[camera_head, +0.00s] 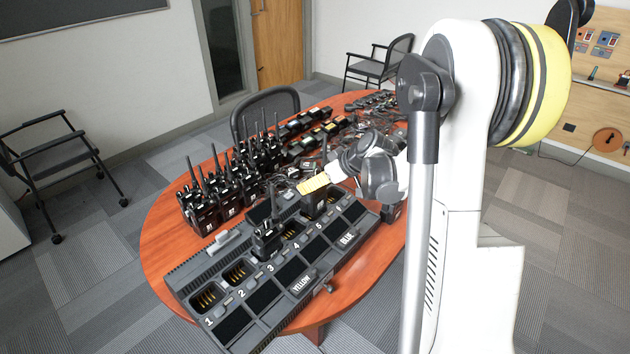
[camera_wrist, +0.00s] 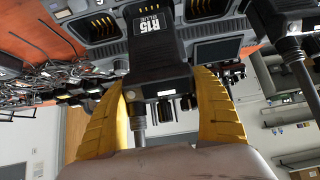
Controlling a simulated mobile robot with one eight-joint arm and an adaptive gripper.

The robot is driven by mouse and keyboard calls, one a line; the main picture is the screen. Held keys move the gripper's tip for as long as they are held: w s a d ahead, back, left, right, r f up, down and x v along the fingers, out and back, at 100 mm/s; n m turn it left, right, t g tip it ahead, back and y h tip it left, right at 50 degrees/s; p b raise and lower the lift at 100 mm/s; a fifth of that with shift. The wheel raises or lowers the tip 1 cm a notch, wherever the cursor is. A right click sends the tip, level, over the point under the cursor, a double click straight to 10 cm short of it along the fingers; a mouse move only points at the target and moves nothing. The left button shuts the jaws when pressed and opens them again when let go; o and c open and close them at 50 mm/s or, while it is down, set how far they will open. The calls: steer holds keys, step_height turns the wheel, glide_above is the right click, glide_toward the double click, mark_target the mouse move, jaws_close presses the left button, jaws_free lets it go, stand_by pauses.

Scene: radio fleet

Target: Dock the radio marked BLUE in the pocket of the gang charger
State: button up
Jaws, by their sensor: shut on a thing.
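In the wrist view, my gripper (camera_wrist: 162,88) has its yellow fingers closed on the sides of a black radio marked R15 BLUE (camera_wrist: 152,50). In the head view, my gripper (camera_head: 315,184) is over the far half of the gang charger (camera_head: 225,330), with the black held radio (camera_head: 316,206) below it, at about pocket 5. The radio's foot is hidden, so I cannot tell whether it is in the pocket or just above it. The charger has numbered pockets and BLUE (camera_head: 348,239) and YELLOW (camera_head: 302,283) labels. Another radio (camera_head: 267,243) stands in pocket 3.
Pockets 1 (camera_head: 206,299), 2 and 4 (camera_head: 294,228) look empty. Several upright radios (camera_head: 205,211) with tall antennas stand on the wooden table (camera_head: 160,235) left of the charger. Cables and small dark items crowd the table's far side. A chair (camera_head: 262,108) stands behind it.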

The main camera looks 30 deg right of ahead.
mark_target(320, 190)
steer(key=shift+f+b, duration=2)
steer(key=shift+f, duration=0.35)
steer(key=o, duration=1.5)
steer(key=v, duration=1.2)
steer(key=shift+s, duration=0.1)
steer(key=s+a+r+m+g+h, duration=0.1)
steer(key=s+a+r, duration=0.1)
steer(key=s+a, duration=0.35)
steer(key=s+a+r+m, duration=0.1)
steer(key=s+a, duration=0.1)
steer(key=a, duration=0.6)
steer(key=s+a, duration=0.2)
steer(key=s, duration=0.2)
steer(key=s+a+m+h, duration=0.1)
steer(key=s+a, duration=0.2)
steer(key=s+a+m+h, duration=0.1)
steer(key=s+a, duration=0.1)
steer(key=s, duration=0.2)
steer(key=shift+s+a+f, duration=0.25)
steer(key=shift+s, duration=0.1)
